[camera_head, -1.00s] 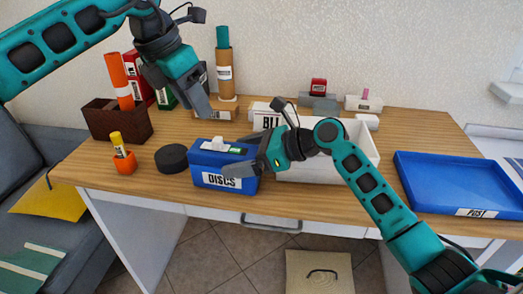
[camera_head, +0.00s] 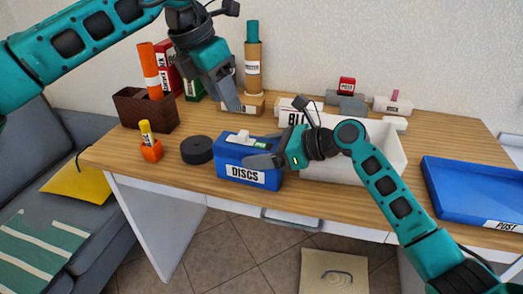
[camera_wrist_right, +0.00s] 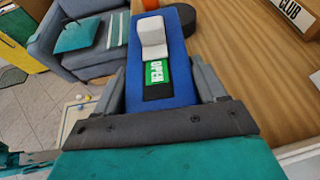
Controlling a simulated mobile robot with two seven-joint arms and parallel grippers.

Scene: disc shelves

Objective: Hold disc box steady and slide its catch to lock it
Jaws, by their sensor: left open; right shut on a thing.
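The blue disc box (camera_head: 234,172), labelled DISCS, stands upright near the front edge of the desk. On its lid is a white catch (camera_head: 238,137), which also shows in the right wrist view (camera_wrist_right: 152,36). Beside the catch a green OPEN marking (camera_wrist_right: 157,71) is visible on the lid. My right gripper (camera_head: 262,160) is shut on the box, with one finger on each side of it in the right wrist view. My left gripper (camera_head: 233,104) is open and empty, above and behind the box, apart from the catch.
A black round disc (camera_head: 197,150) lies left of the box, and an orange cup (camera_head: 151,151) with a yellow stick stands farther left. A white bin (camera_head: 335,166) is close on the right. Behind are a brown basket (camera_head: 150,117) and a post tube (camera_head: 253,70).

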